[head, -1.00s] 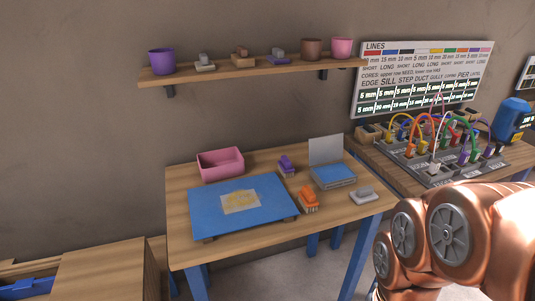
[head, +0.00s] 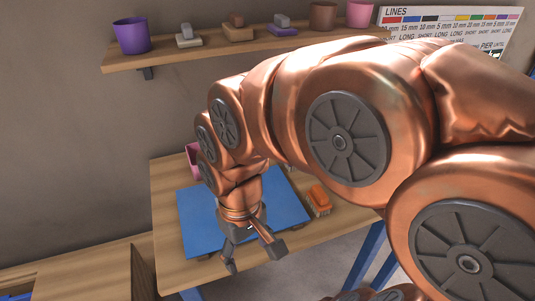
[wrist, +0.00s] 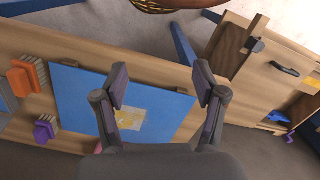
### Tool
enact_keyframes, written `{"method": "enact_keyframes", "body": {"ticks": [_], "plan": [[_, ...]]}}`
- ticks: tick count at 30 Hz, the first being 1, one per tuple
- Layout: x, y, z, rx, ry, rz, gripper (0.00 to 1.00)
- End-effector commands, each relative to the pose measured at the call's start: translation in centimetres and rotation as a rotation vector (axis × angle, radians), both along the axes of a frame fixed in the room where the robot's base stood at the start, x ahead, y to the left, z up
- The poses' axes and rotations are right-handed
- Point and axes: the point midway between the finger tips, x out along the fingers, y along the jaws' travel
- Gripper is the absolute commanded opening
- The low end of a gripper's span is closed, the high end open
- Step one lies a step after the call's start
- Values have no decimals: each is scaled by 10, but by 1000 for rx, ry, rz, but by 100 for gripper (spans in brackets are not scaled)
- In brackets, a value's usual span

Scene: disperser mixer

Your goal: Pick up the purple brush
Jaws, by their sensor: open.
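The purple brush (wrist: 45,128) lies on the wooden table at the lower left of the wrist view, bristles up in that picture. In the head view my arm hides it. My gripper (head: 253,257) is open and empty, above the front part of the blue mat (head: 195,222). In the wrist view the two fingers of my gripper (wrist: 161,84) stand wide apart over the mat (wrist: 75,88), with the brush well off to their left. An orange brush (wrist: 24,77) lies near the purple one; it also shows in the head view (head: 320,201).
A pink box (head: 193,160) stands behind the mat, mostly covered by my arm. Another wooden surface (wrist: 262,85) with small tools lies at the right of the wrist view.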

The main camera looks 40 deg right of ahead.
Motion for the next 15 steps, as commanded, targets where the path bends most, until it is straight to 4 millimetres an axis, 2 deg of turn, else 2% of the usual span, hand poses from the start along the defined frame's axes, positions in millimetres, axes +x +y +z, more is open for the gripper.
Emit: {"method": "enact_keyframes", "body": {"ticks": [3, 8, 11, 14, 15], "plan": [[51, -17, -6, 16, -67, -9, 76], [118, -56, -10, 27, -166, -33, 76], [157, -91, -14, 28, -235, -64, 76], [189, -135, -21, 21, -294, -106, 76], [201, -155, -24, 15, -317, -128, 76]]}}
